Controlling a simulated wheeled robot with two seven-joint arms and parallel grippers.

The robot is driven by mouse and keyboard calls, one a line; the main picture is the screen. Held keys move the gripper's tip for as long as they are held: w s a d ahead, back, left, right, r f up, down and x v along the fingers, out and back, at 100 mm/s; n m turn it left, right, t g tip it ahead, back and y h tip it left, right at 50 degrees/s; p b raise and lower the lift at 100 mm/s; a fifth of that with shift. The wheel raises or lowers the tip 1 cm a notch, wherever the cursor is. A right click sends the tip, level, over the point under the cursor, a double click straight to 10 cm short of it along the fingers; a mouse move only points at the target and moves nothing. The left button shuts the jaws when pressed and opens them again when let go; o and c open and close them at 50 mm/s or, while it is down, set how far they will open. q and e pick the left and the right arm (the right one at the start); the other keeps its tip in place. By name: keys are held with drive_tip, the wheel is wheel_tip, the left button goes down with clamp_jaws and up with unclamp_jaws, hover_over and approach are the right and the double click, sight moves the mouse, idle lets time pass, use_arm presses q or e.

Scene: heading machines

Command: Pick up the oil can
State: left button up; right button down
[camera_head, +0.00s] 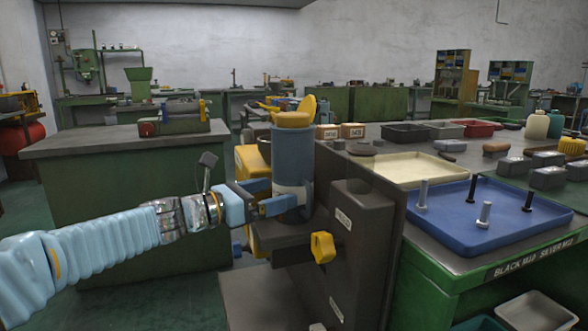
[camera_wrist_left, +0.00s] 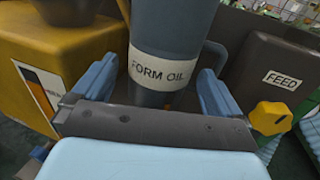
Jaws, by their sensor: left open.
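The oil can (camera_head: 292,155) is a blue-grey cylinder with a yellow top and a pale label band. It stands upright on a dark ledge of the machine in the middle of the head view. In the left wrist view the oil can (camera_wrist_left: 168,50) shows its "FORM OIL" label between my fingers. My left gripper (camera_head: 268,198) is open, with its fingers on either side of the can's lower part; it also shows in the left wrist view (camera_wrist_left: 155,88). I cannot tell whether either finger touches the can. My right gripper is not in view.
A dark machine box labelled FEED (camera_wrist_left: 280,75) with a yellow knob (camera_head: 322,247) stands right of the can. A yellow container (camera_wrist_left: 60,65) is close on the left. A green bench with a blue tray (camera_head: 470,235) of bolts is at right.

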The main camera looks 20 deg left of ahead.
sight(293, 185)
use_arm(q)
drive_tip(key=x, duration=0.5)
drive_tip(key=shift+w+d+r+p, duration=0.15)
drive_tip(key=shift+d+r+p, duration=0.1)
drive_tip(key=shift+p, duration=0.15)
drive_tip(key=c, duration=0.9)
drive_tip(key=shift+c, duration=1)
drive_tip(key=shift+r, duration=0.1)
